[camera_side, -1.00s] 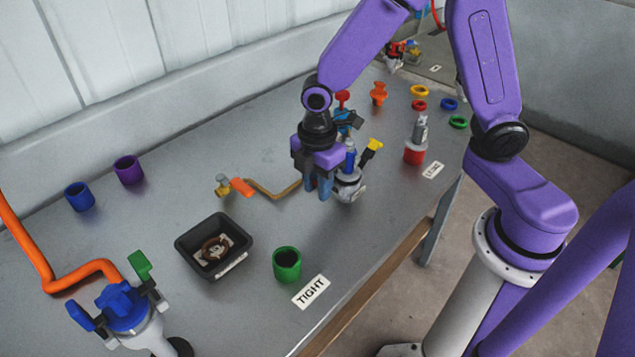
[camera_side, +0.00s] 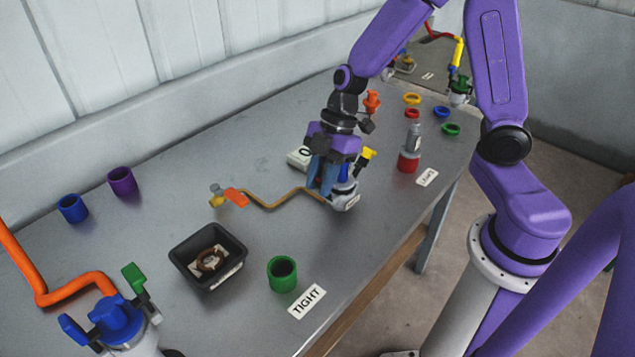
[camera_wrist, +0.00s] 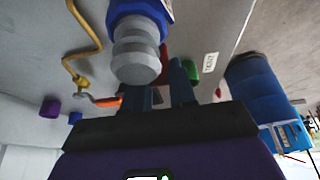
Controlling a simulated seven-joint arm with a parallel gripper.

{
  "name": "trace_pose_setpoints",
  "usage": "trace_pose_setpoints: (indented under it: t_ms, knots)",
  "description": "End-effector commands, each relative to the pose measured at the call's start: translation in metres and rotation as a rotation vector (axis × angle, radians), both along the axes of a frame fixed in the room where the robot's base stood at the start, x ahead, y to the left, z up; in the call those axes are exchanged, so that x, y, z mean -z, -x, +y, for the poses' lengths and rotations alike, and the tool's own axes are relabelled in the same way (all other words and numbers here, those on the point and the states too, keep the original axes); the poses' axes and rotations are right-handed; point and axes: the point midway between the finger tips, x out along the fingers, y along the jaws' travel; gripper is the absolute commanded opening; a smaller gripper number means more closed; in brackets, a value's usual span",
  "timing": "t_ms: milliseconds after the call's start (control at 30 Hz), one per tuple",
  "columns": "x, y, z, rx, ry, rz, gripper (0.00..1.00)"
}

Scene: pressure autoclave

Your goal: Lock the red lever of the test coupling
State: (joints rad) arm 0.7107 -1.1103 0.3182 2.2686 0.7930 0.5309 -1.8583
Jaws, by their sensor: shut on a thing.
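The test coupling (camera_side: 346,193) stands on the bench, with a pale base, a blue body and a yellow lever raised on its right. In the wrist view its grey stepped end and blue collar (camera_wrist: 137,48) are close in front of my jaws. My gripper (camera_side: 323,184) points down at the coupling's left side. Its blue fingers (camera_wrist: 164,84) are closed on the red lever (camera_wrist: 165,62), a small part of which shows between them. The side view hides the red lever behind the fingers, so its angle cannot be told.
A bent brass pipe (camera_side: 267,205) with an orange-handled valve (camera_side: 235,197) runs left from the coupling. A black tray (camera_side: 208,277), a green cup (camera_side: 282,274) and a TIGHT label (camera_side: 307,301) lie nearer. A red-based bottle (camera_side: 408,162) stands to the right.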

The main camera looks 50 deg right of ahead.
Motion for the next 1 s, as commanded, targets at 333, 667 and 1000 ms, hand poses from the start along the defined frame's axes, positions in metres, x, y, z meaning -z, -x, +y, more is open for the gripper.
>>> trace_pose_setpoints:
  t_ms: [333, 667, 1000]
  knots:
    - [-0.005, -0.001, -0.021, 0.004, 0.006, -0.002, 0.00]
    - [-0.005, 0.000, -0.033, 0.004, 0.010, -0.001, 0.00]
    - [-0.004, 0.000, -0.035, 0.004, 0.012, 0.000, 0.00]
